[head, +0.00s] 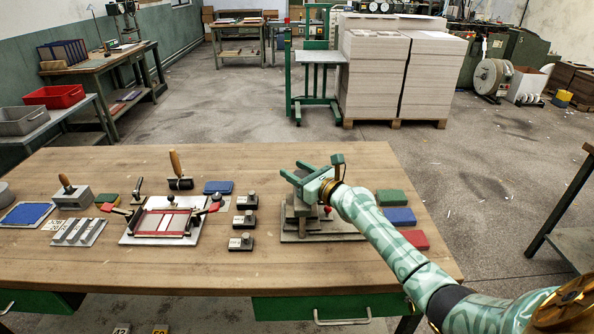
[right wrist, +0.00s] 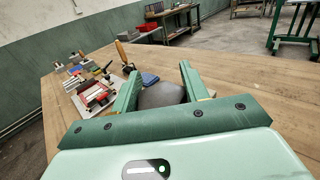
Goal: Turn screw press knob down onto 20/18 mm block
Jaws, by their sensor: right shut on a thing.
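The screw press stands at the front right of the table, its grey base plate (head: 293,237) and stepped grey body (head: 299,211) showing under my right gripper (head: 297,172). My right gripper is over the top of the press, shut on the knob. In the right wrist view a dark grey rounded knob (right wrist: 160,95) sits between the two green fingers. In the head view the gripper hides the knob and screw. A small red part (head: 327,211) shows beside the body. I cannot make out the 20/18 mm block or whether the press touches it. My left gripper is not in view.
Several small black weights (head: 245,201) stand left of the press, beside a red-framed white board (head: 166,221). Green, blue and red pads (head: 399,216) lie to its right, close to my right forearm. The table's front strip is bare.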

